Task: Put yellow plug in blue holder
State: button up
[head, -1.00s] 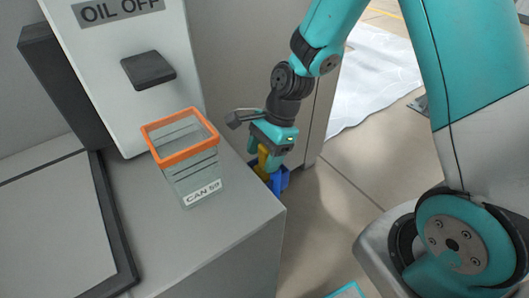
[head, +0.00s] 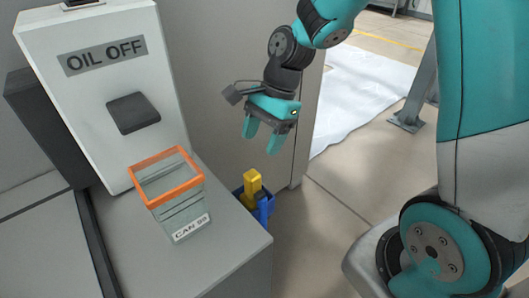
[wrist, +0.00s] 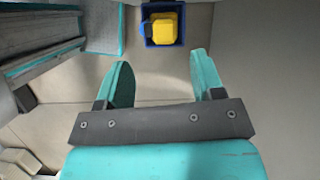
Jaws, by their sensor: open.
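The yellow plug (head: 252,183) stands in the blue holder (head: 266,207), which is by the right side of the grey cabinet. The plug's top sticks up above the holder's rim. In the wrist view the yellow plug (wrist: 164,27) sits inside the square blue holder (wrist: 147,41) at the top of the picture. My gripper (head: 263,134) is open and empty, above the plug and apart from it. Its two teal fingers (wrist: 160,75) also show in the wrist view with nothing between them. The holder's lower part is partly hidden by the cabinet's edge.
A clear container with an orange rim (head: 167,178), labelled CAN, stands on the grey cabinet (head: 225,250). Behind it is a white panel marked OIL OFF (head: 102,55) with a dark square button. The floor (head: 325,215) to the right of the holder is clear.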

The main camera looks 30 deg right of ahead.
jog(key=s+a+r+n, duration=0.3)
jog(key=s+r+n, duration=0.2)
jog(key=s+n, duration=0.3)
jog(key=s+a+r+n, duration=0.4)
jog(key=s+n, duration=0.5)
jog(key=n, duration=0.4)
jog(key=shift+a+r+n+t, duration=0.15)
jog(key=shift+r+n+t, duration=0.15)
jog(key=shift+r+t, duration=0.1)
